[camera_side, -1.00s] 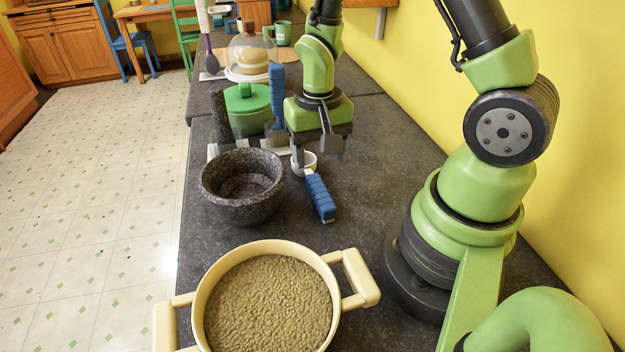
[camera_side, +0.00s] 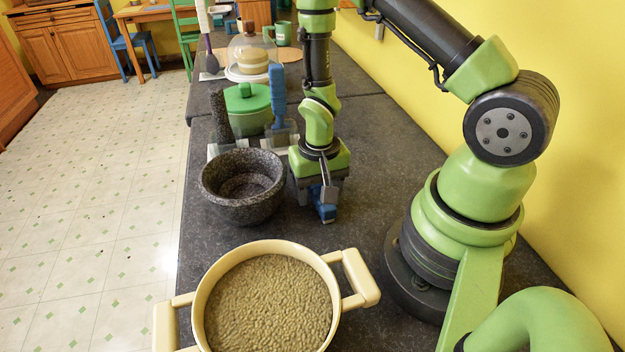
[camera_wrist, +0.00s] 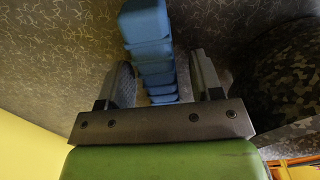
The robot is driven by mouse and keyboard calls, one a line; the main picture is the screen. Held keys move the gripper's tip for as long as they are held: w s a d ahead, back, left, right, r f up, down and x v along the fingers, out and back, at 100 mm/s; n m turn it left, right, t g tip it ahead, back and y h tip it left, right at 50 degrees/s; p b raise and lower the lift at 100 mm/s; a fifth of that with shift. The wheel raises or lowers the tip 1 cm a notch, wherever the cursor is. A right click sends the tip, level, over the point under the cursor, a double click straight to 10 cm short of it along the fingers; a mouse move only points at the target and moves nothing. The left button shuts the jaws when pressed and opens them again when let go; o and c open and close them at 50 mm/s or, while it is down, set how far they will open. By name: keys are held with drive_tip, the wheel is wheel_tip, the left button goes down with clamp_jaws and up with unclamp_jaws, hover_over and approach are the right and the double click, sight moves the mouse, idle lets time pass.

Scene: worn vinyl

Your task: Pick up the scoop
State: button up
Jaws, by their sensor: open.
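The scoop's blue ribbed handle (camera_side: 326,213) shows at the lower edge of my gripper (camera_side: 315,197) in the side view. Its metal bowl is hidden behind my gripper there. In the wrist view the blue handle (camera_wrist: 148,40) runs from the top down between the two fingers of my gripper (camera_wrist: 165,78). The fingers are open on either side of the handle, with a visible gap on the right side. The left finger is closer to the handle. The scoop lies on the dark counter, and nothing shows it lifted.
A dark stone mortar (camera_side: 242,187) stands just left of my gripper; a pestle (camera_side: 221,117) stands behind it. A cream pot (camera_side: 205,291) of lentils is in front. A green-lidded container (camera_side: 248,97) and a blue-handled tool (camera_side: 278,84) stand behind.

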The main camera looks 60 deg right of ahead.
sight(318, 186)
drive_tip(key=shift+c, duration=0.2)
drive_tip(key=c, duration=1)
drive_tip(key=shift+r, duration=0.15)
wheel_tip(318, 186, up, 10)
drive_tip(key=shift+f, duration=0.1)
